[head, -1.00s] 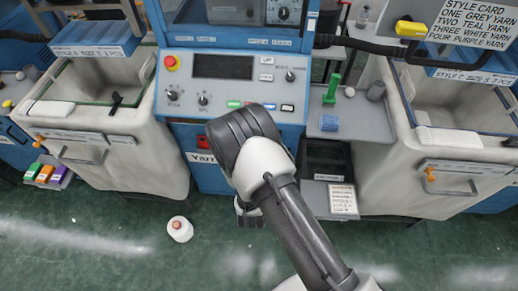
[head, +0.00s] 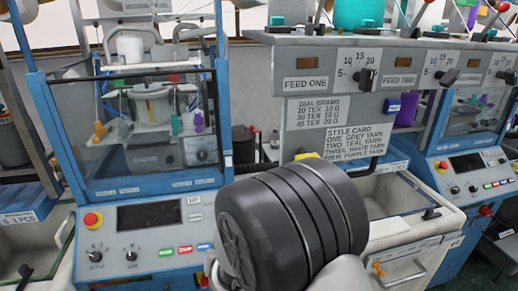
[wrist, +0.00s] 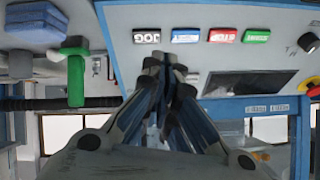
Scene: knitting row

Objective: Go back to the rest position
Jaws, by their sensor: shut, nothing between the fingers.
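My gripper (wrist: 168,68) shows in the wrist view with its fingertips together and nothing between them. The gap between fingertips and panel is hard to judge. In the head view my arm's dark rounded joint fills the lower middle and hides part of the machine front. The fingers are not clear in that view.
A blue knitting machine (head: 145,110) stands at left with a red stop knob (head: 93,220). The grey feed panel (head: 320,75) and style card (head: 350,148) are behind my arm. A bin (head: 415,225) is at right. A green-handled tool (wrist: 75,75) and blue block (wrist: 36,24) show in the wrist view.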

